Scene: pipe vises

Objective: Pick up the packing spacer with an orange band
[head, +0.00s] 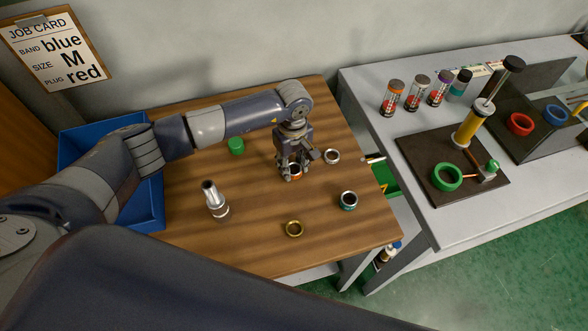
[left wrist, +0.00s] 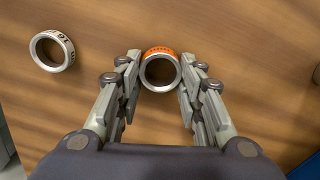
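The packing spacer with an orange band (head: 295,173) is a short silver ring on the wooden bench top. In the left wrist view the orange-banded spacer (left wrist: 160,70) lies between my fingertips, its orange band along the top edge. My left gripper (head: 291,175) reaches down over it. In the wrist view the fingers of the left gripper (left wrist: 160,73) flank the ring closely on both sides. Whether they press on it does not show. The spacer appears to be at table level. My right gripper is out of view.
A pale-banded ring (head: 332,156) lies close by, also in the wrist view (left wrist: 52,50). A teal-banded ring (head: 348,200), a yellow ring (head: 293,228), a metal fitting (head: 214,199) and a green cap (head: 236,145) stand around. A blue tray (head: 152,203) is left.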

